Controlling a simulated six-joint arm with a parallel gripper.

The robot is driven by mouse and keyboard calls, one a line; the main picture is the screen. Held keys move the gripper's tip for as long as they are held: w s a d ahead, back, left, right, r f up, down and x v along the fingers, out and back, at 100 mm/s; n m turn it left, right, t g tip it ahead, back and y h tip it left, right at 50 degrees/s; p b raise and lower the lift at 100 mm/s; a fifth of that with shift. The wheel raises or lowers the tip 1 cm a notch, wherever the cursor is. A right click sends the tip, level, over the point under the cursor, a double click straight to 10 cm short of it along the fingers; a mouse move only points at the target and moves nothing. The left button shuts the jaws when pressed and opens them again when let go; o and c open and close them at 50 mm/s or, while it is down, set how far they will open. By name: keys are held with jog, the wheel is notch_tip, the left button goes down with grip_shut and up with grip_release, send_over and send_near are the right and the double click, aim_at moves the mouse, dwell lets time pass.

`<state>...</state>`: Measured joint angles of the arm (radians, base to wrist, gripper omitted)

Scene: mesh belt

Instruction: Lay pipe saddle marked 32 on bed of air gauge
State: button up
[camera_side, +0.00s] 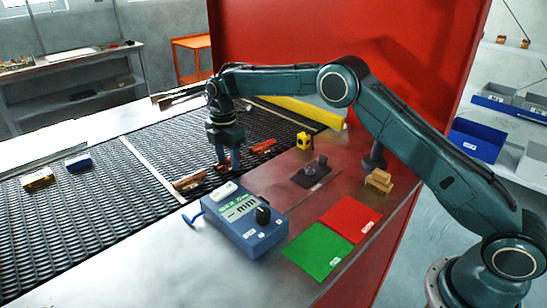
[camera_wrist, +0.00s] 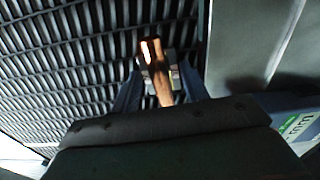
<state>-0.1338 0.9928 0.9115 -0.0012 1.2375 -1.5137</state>
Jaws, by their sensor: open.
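My gripper (camera_side: 228,163) is open, pointing down low over the mesh belt. In the wrist view an orange-brown piece (camera_wrist: 156,72) lies between or just beyond my open fingers (camera_wrist: 160,92); I cannot tell if they touch it. No 32 mark is readable, so I cannot tell which is the saddle. The blue gauge box (camera_side: 262,238) has a display, a black knob and a white block (camera_side: 224,190) on top.
A dark fixture (camera_side: 312,178) stands on the metal table, with a yellow item (camera_side: 303,141) behind it. Red (camera_side: 350,217) and green (camera_side: 318,250) pads lie right of the gauge.

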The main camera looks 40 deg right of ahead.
aim_at(228, 158)
jog(key=c, duration=0.7)
jog(key=shift+r, duration=0.15)
jog(key=shift+r, duration=5.15)
